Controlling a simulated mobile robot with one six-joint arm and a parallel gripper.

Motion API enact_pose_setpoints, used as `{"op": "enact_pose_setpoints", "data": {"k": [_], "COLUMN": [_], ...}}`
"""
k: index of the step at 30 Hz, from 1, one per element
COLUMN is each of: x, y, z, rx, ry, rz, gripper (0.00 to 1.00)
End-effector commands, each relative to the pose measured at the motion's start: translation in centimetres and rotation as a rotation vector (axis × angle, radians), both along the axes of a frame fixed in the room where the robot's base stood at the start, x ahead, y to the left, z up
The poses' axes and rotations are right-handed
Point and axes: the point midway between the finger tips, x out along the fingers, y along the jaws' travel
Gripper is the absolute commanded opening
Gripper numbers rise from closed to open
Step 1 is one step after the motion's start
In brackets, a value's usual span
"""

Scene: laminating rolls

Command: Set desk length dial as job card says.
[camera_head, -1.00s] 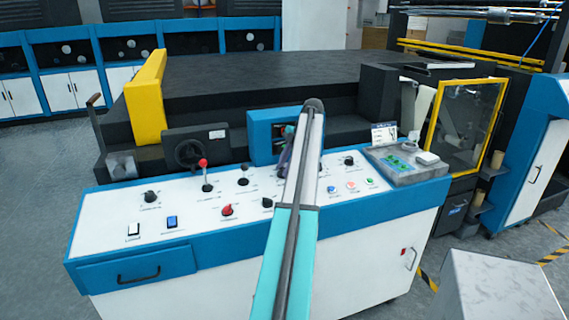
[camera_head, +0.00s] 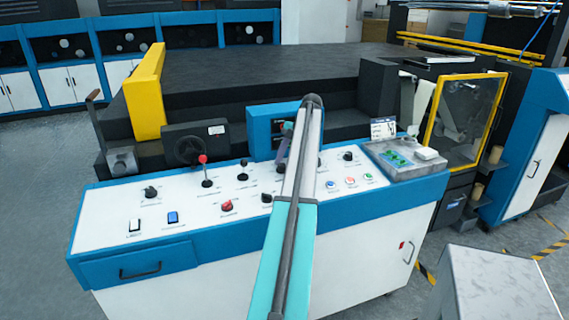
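The white control desk (camera_head: 110,222) with blue trim carries several black dials. One black dial (camera_head: 151,192) is at the left, one (camera_head: 243,176) is right of the red-topped lever, one (camera_head: 267,197) is beside my arm, and one (camera_head: 348,157) is at the right. Their labels are too small to read, so I cannot tell which sets length. A small white card (camera_head: 383,129) stands at the desk's back right; its text is unreadable. My arm reaches over the desk's middle. My gripper (camera_head: 284,146) is partly hidden behind the arm, near the blue-framed panel; its fingers are unclear.
A red-topped lever (camera_head: 204,170) stands up from the desk. A red knob (camera_head: 227,206), two rocker switches and several coloured buttons (camera_head: 350,181) lie around my arm. A grey tray (camera_head: 405,160) with green items is at the right. A blue-framed panel (camera_head: 262,120) rises behind.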

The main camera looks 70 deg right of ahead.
Motion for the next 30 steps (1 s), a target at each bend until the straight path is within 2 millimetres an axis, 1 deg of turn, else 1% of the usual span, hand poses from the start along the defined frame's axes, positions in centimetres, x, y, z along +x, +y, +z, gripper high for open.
{"op": "enact_pose_setpoints", "data": {"k": [11, 30], "x": [0.3, 0.8], "y": [0.0, -0.1], "z": [0.4, 2.6], "rx": [-0.001, -0.001], "ry": [-0.003, -0.003], "rz": [0.002, 0.012], "gripper": [0.45, 0.45]}}
